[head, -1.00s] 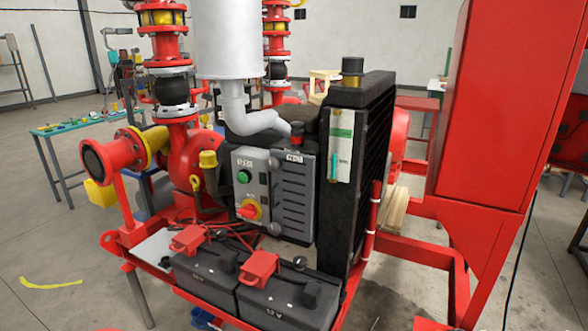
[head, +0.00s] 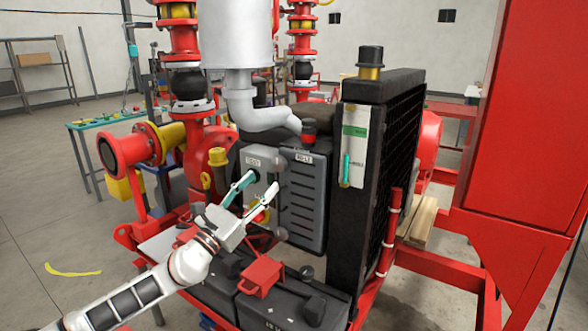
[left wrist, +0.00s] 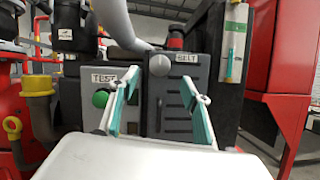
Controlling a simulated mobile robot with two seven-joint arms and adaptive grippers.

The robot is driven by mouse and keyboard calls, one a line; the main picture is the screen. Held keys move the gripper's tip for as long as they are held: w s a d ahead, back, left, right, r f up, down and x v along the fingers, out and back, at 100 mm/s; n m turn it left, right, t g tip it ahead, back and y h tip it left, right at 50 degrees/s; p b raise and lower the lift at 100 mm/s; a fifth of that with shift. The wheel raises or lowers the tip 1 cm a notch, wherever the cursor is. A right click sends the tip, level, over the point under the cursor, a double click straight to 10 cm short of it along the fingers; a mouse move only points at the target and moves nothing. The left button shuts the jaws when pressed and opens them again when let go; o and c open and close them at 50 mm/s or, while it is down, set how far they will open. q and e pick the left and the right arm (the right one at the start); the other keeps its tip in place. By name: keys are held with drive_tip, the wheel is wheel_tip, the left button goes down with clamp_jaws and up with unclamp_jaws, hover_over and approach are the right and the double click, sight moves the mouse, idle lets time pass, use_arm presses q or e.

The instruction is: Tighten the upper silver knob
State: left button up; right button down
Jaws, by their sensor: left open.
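In the left wrist view the knob (left wrist: 160,65) is round and lies between and beyond my fingertips. A lower silver knob (head: 281,233) shows below it in the head view. My left gripper (head: 263,183) is open in front of the box, its teal-padded fingers (left wrist: 160,82) spread. Nothing is between the pads, and the fingertips look apart from the knob. My right gripper is not in view.
A green button (left wrist: 101,98) is left of the left finger. Batteries (head: 275,305) with red clamps stand below. A black radiator (head: 375,190) stands to the right, and a silver exhaust pipe (head: 265,118) passes above.

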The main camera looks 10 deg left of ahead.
sight(277, 165)
use_arm(q)
drive_tip(key=p+x, duration=0.1)
drive_tip(key=x, duration=0.6)
drive_tip(key=shift+w+d+r, duration=0.1)
drive_tip(key=shift+w+r, duration=0.1)
drive_tip(key=shift+r, duration=0.05)
drive_tip(key=c, duration=1.1)
